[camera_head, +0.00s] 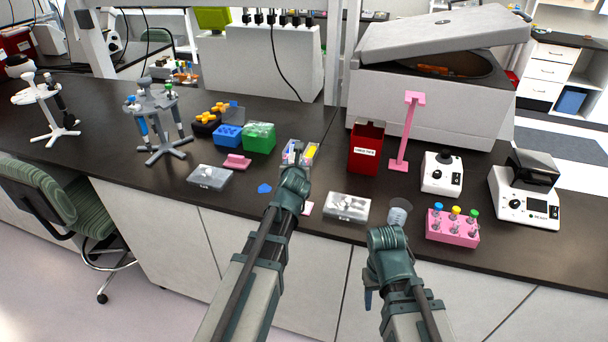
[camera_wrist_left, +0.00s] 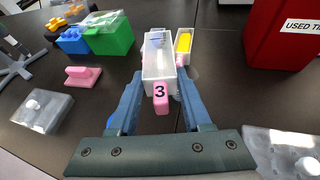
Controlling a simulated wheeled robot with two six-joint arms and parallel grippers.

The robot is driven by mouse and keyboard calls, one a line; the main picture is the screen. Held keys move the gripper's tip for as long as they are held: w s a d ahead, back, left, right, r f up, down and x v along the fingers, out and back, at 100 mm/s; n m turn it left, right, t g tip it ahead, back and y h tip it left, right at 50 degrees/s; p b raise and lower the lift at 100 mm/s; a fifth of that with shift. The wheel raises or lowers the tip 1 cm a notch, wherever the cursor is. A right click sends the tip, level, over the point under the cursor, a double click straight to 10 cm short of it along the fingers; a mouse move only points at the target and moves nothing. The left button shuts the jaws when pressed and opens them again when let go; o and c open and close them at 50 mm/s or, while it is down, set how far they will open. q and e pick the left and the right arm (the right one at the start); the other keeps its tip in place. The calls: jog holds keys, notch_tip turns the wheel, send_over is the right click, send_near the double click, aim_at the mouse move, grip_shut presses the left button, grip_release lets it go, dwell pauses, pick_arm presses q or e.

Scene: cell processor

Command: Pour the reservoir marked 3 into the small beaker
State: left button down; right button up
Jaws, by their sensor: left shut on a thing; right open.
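The reservoir marked 3 is a white trough with a pink tab in the left wrist view (camera_wrist_left: 160,66). My left gripper (camera_wrist_left: 160,92) is shut on it at the tab end, a blue finger on either side. In the head view my left wrist partly hides the reservoirs (camera_head: 299,152). I cannot tell whether the held one is lifted. The small clear beaker (camera_head: 399,211) stands near the front counter edge, just behind my right wrist. My right gripper (camera_head: 369,294) is open and low in front of the counter, with one blue finger showing.
A second reservoir with yellow contents (camera_wrist_left: 184,46) sits beside the held one. A red bin (camera_head: 366,150), a pink stand (camera_head: 406,130) and a pink tube rack (camera_head: 453,230) stand to the right. A clear box (camera_head: 346,207) lies between my arms.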

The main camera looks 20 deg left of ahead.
pick_arm(q)
jog(key=shift+f, duration=0.1)
dwell(0.3)
notch_tip(320, 180, up, 5)
jog(key=p, duration=0.5)
jog(key=shift+f, duration=0.1)
